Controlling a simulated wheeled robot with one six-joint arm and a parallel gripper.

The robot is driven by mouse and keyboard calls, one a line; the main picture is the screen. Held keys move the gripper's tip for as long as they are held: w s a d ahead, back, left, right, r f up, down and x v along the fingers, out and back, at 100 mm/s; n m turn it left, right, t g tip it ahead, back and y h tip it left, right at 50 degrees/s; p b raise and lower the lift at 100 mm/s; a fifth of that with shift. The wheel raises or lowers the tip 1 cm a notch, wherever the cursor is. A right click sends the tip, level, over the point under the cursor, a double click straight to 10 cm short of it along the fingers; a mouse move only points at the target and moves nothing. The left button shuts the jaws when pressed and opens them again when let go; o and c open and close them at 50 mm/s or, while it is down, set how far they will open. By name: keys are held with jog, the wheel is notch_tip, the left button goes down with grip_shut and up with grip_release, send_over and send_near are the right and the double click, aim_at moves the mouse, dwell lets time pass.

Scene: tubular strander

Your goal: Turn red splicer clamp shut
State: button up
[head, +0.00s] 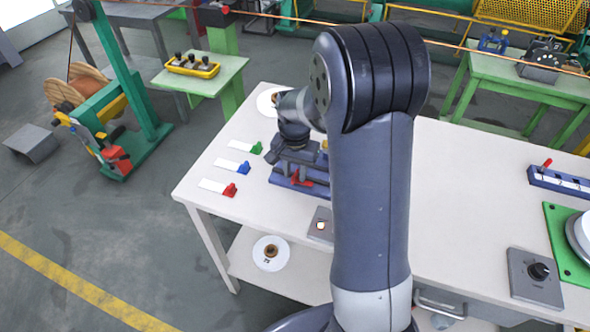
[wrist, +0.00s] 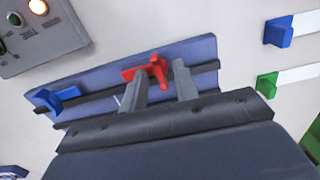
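The red splicer clamp (wrist: 154,68) sits on the blue splicer base (wrist: 200,50) in the wrist view, beside its dark rails. My gripper (wrist: 160,78) is above the base with its two grey fingers apart. The clamp's red lever shows between and just beyond the fingertips, and one finger covers part of it. I cannot tell whether a finger touches it. A blue clamp (wrist: 58,98) is at the other end of the rails.
A control box (wrist: 40,30) with a lit lamp lies beside the base. Blue (head: 242,167), green (head: 256,148) and red (head: 230,190) clips with white strips lie to the left on the white bench (head: 450,190). A white disc (head: 268,101) lies behind my gripper.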

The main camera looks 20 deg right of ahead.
grip_shut()
dwell(0.5)
jog(key=n, duration=0.3)
jog(key=shift+n, duration=0.3)
jog(key=n, duration=0.3)
jog(key=shift+n+b, duration=0.3)
jog(key=n, duration=1)
jog(key=shift+n, duration=0.4)
